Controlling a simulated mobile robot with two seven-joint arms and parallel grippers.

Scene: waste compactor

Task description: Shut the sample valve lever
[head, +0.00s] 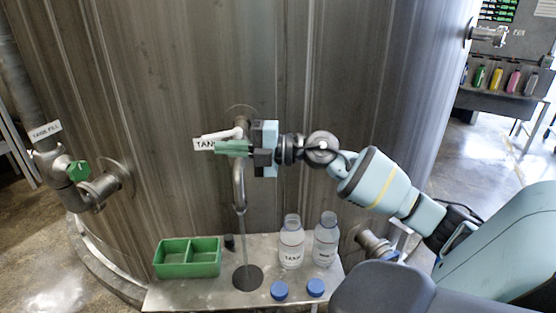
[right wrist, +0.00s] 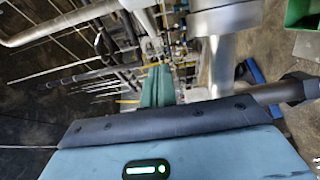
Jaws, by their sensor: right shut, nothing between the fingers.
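The sample valve (head: 241,124) sits on the front of the big steel tank, with its spout (head: 239,185) curving down. Its pale lever (head: 222,134) points left, roughly level. A thin stream seems to run from the spout to the round drain (head: 247,278). My right gripper (head: 222,148) reaches in from the right; its green fingers are shut and empty, just below and in front of the lever. I cannot tell whether they touch it. The closed fingers also show in the right wrist view (right wrist: 157,86). The gripper partly hides the valve body. My left gripper is not in view.
A shelf (head: 205,294) below holds a green divided tray (head: 187,258), two clear bottles (head: 291,242) and (head: 326,240), and blue caps (head: 279,290). A tank-fill pipe with a green handle (head: 78,171) stands left. A white label (head: 203,145) lies behind the fingertips.

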